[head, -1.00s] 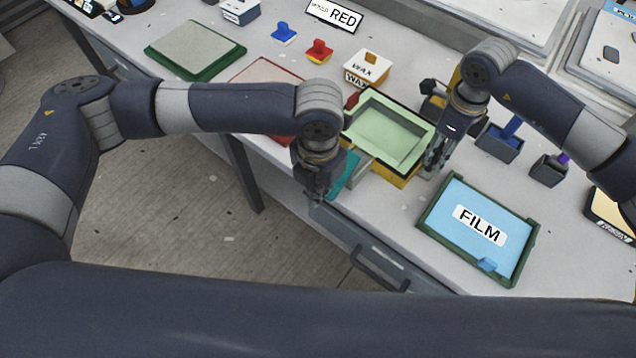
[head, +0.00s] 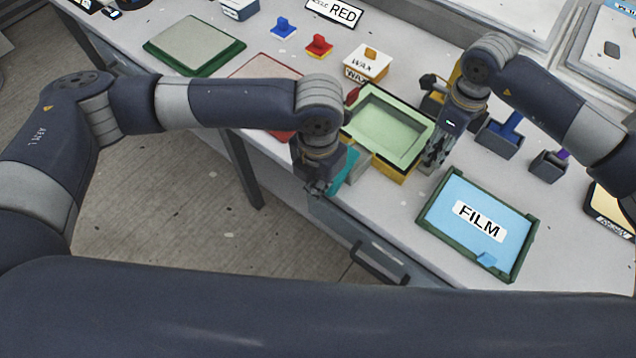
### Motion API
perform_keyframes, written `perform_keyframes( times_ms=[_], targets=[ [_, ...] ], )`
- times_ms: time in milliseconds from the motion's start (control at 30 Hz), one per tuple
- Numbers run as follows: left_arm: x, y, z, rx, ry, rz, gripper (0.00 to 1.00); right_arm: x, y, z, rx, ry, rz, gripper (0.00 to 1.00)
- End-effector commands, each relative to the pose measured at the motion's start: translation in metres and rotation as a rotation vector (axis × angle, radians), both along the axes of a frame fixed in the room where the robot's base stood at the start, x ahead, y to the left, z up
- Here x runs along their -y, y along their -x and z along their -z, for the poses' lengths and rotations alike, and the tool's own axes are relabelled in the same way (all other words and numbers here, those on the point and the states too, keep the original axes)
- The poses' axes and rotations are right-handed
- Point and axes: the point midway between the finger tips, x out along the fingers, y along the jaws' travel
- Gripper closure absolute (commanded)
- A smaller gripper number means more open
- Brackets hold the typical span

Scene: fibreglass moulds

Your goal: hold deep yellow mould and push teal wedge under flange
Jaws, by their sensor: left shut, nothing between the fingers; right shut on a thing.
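The deep yellow mould (head: 394,171) stands on the bench with a pale green part (head: 388,128) seated on top; its flange runs round the upper edge. The teal wedge (head: 347,170) is at the mould's left side, partly hidden behind my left gripper. My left gripper (head: 316,188) is shut with nothing between its fingers, close beside the wedge; whether it touches the wedge I cannot tell. My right gripper (head: 432,162) points down at the mould's right side and is shut on the mould's edge.
A FILM tray (head: 432,216) with a green rim lies front right. A WAX box (head: 366,64), red and blue stamps and a grey panel on a green base (head: 195,45) stand behind. Dark holders (head: 499,142) are to the right. The bench's front edge is close to my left gripper.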

Motion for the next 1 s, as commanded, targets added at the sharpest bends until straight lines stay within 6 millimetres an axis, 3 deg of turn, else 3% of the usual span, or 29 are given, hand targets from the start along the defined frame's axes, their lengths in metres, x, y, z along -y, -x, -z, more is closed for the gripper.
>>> perform_keyframes(
  times_ms=[1000],
  targets=[
    [0.0047, -0.0073, 0.0002, 0.001, 0.001, -0.001, 1.0, -0.0012, 0.0004, 0.0013, -0.001, -0.002, -0.004, 1.0]
  ],
)
